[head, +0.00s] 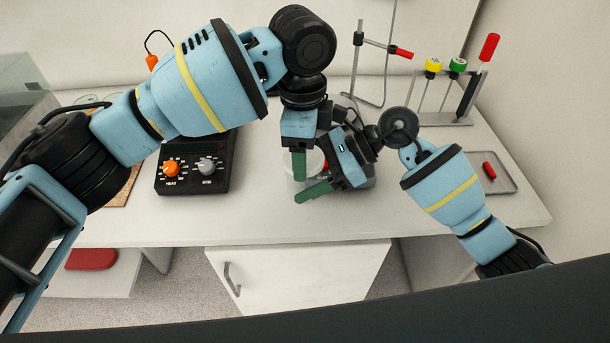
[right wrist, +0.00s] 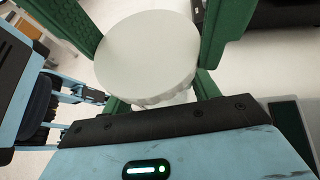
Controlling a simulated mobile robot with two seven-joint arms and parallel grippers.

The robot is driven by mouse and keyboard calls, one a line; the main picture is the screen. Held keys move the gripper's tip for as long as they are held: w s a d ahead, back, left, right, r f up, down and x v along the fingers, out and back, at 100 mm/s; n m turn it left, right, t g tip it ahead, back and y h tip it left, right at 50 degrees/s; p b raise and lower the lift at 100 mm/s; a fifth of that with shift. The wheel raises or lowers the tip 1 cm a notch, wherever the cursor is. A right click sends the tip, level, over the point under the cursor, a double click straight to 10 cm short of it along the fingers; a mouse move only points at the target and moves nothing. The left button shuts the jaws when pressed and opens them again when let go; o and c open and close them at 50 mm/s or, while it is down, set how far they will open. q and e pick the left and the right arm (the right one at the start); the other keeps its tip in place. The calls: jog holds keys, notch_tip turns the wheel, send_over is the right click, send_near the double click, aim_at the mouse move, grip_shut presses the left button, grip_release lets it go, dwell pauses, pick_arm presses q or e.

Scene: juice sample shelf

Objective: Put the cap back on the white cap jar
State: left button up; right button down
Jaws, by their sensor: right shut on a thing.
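The white cap (right wrist: 148,52) is a smooth round disc with a ribbed edge, seen large in the right wrist view. It sits between the green fingers of my right gripper (right wrist: 150,38), which is shut on it. In the head view my right gripper (head: 322,184) is over the middle of the table. My left gripper (head: 300,166) points down close beside it, with one green finger plainly visible. A pale round piece (head: 314,161) shows between the two grippers; I cannot tell whether it is cap or jar. The jar body is mostly hidden.
A black hotplate control box (head: 190,188) with orange and grey knobs stands left of the grippers. At the right are a rack (head: 440,121) with yellow, green and red topped items and a grey tray (head: 505,186) with a red piece. The front middle of the table is clear.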

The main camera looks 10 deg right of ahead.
pick_arm(q)
jog(key=shift+m, duration=1)
jog(key=o, duration=1.1)
jog(key=shift+r, duration=2.25)
jog(key=shift+c, duration=0.2)
